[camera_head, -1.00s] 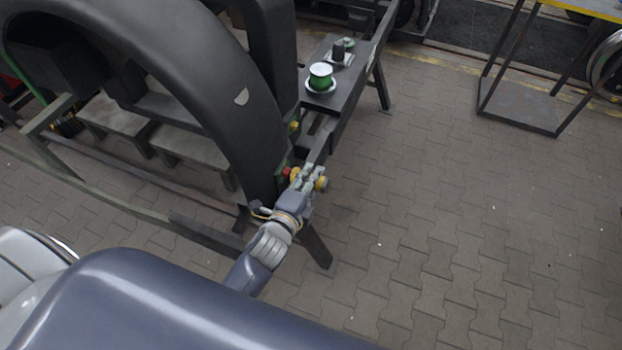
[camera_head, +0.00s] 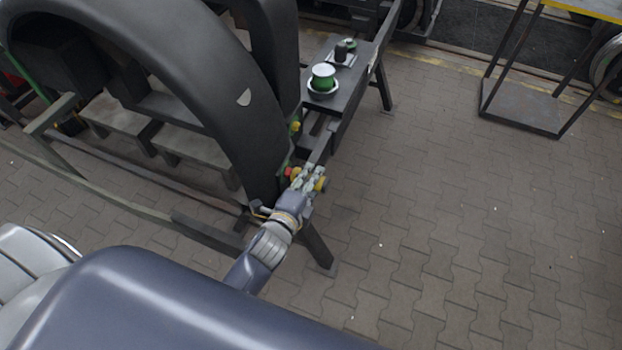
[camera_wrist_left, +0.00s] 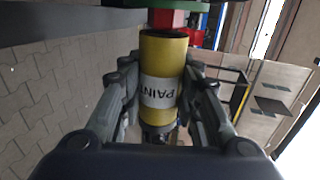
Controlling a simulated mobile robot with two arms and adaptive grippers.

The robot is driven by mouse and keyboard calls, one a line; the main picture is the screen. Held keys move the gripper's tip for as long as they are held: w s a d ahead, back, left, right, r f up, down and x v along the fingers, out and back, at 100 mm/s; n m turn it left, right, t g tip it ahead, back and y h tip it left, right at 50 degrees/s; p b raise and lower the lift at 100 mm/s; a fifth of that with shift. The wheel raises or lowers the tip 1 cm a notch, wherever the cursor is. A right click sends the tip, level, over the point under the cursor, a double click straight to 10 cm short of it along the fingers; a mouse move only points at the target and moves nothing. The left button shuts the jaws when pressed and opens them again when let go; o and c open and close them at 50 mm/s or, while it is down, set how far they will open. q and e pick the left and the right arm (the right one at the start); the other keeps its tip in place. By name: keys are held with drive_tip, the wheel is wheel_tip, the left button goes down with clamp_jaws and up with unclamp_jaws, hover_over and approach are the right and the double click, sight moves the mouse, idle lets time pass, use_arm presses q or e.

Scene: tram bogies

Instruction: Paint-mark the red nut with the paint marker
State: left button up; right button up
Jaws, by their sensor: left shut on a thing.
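The paint marker (camera_wrist_left: 163,60) is a yellow cylinder with a white PAINT label. My left gripper (camera_head: 308,179) is shut on it, with one finger on each side of it in the left wrist view. The red nut (camera_wrist_left: 166,18) sits just beyond the marker's far end, against a green part (camera_wrist_left: 193,5). In the head view the red nut (camera_head: 288,171) is small, just left of the gripper at the lower edge of the big black arch. I cannot tell whether marker and nut touch. The marker's far end hides part of the nut. My right gripper is not in view.
A dark bench (camera_head: 345,97) behind the gripper holds a green and white spool (camera_head: 323,77) in a dish and a small black item. Another yellow piece (camera_head: 295,126) is on the arch's edge. A metal stand (camera_head: 520,107) is at the right. The paved floor between is clear.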

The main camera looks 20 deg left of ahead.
use_arm(q)
drive_tip(key=d+b, duration=0.1)
drive_tip(key=d, duration=0.5)
idle(0.7)
drive_tip(key=shift+r, duration=0.1)
